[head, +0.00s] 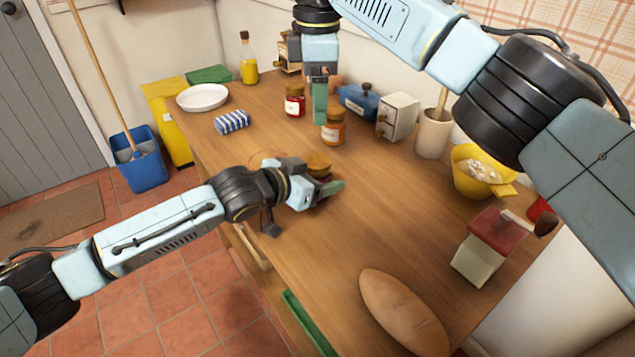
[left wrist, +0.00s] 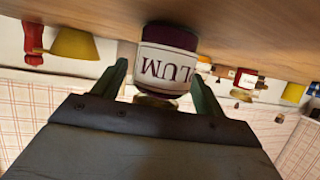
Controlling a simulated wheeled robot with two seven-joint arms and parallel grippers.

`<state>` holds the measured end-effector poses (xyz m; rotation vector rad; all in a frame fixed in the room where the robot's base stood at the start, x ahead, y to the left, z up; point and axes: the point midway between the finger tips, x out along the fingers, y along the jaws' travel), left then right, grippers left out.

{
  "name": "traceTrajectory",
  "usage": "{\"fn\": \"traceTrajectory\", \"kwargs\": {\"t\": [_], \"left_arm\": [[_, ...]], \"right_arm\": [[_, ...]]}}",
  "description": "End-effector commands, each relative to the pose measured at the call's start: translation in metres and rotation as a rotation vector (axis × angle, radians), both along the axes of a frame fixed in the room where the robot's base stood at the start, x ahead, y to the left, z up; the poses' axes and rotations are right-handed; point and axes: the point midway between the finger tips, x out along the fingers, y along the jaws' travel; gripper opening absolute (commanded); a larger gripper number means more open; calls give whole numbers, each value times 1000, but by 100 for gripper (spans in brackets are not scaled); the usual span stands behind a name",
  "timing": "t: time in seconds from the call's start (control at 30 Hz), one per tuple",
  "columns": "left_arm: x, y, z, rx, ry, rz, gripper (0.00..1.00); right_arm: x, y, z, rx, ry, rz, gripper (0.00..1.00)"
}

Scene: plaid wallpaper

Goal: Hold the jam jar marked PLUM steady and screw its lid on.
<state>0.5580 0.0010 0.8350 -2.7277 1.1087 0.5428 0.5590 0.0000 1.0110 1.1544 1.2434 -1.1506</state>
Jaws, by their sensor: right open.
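The PLUM jam jar (left wrist: 166,62) shows upside down in the left wrist view, dark with a white label. It stands upright on the wooden table. A brown-gold lid or top (head: 318,160) shows on it in the head view; I cannot tell how it is seated. My left gripper (head: 322,186) is low at the jar, its fingers on either side of it. In the left wrist view a gap shows between the left finger and the jar, so the gripper (left wrist: 159,75) looks open. My right gripper (head: 320,108) is open, pointing down above the table farther back.
A red jam jar (head: 294,104) and an orange jam jar (head: 333,130) stand close to my right gripper. A blue box (head: 358,103), a white grinder (head: 397,118) and a yellow bowl (head: 468,181) are to the right. Bread (head: 404,314) lies in front. The table's middle is clear.

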Motion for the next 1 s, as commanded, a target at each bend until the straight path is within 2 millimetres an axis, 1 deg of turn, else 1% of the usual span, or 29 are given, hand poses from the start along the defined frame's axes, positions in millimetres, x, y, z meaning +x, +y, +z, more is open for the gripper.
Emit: {"fn": "traceTrajectory", "kwargs": {"t": [0.07, 0.3, 0.47, 0.57, 0.8, 1.0], "left_arm": [[0, 0, 0, 0, 0, 0, 81], [0, 0, 0, 0, 0, 0, 81], [-7, 6, 4, 0, 2, -1, 81], [-17, 17, 11, 1, 2, 0, 81], [-52, 52, 32, 2, 2, 1, 81], [-77, 75, 45, 1, 1, 0, 81]], "right_arm": [[0, 0, 0, 0, 0, 0, 72], [0, 0, 0, 0, 0, 0, 72], [0, 0, 4, 0, 0, 0, 72], [0, 0, 10, 0, 0, 0, 72], [0, 0, 28, 0, 0, 0, 72], [0, 0, 36, 0, 0, 0, 72]]}}
